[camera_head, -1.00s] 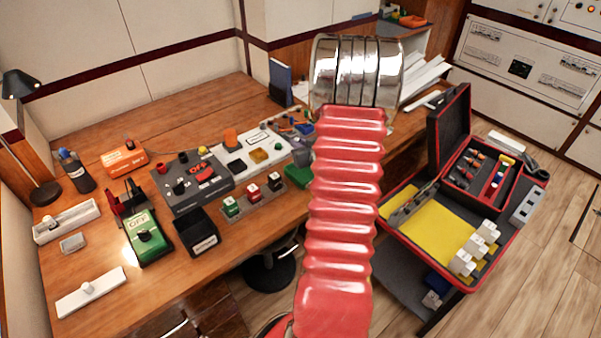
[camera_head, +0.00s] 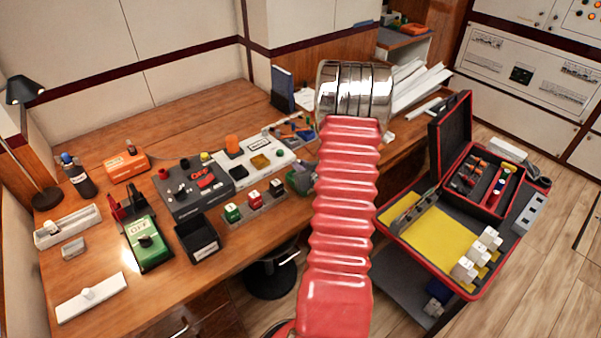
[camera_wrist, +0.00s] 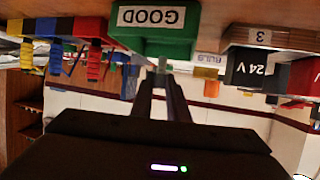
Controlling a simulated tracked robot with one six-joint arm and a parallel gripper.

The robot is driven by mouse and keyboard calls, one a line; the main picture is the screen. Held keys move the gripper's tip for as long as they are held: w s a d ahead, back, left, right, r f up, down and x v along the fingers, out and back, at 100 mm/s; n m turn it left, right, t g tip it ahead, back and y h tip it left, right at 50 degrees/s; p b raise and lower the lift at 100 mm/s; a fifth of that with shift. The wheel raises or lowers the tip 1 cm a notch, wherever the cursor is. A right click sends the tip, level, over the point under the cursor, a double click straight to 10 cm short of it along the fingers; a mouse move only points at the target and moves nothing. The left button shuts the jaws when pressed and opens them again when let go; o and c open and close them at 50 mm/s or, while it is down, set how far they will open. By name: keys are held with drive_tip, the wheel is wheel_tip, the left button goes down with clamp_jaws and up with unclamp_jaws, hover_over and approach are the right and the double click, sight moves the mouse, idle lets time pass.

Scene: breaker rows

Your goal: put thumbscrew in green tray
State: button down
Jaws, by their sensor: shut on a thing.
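My gripper (camera_wrist: 162,78) shows in the wrist view, which is upside down. Its two dark fingers are shut on a small greyish thing at their tips, taken to be the thumbscrew (camera_wrist: 162,65); its shape is mostly hidden. The green tray (camera_wrist: 160,46), labelled GOOD, is just beyond the fingertips, and the held thing overlaps it in the picture. I cannot tell whether it is inside or in front of the tray. In the head view my red arm hides most of the gripper and of the tray.

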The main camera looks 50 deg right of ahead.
drive_tip(key=shift+f, duration=1.4)
drive_tip(key=shift+f, duration=0.1)
drive_tip(key=c, duration=1.7)
unclamp_jaws()
drive_tip(key=shift+s, duration=0.1)
drive_tip(key=v, duration=1.2)
drive_tip(key=shift+r, duration=0.2)
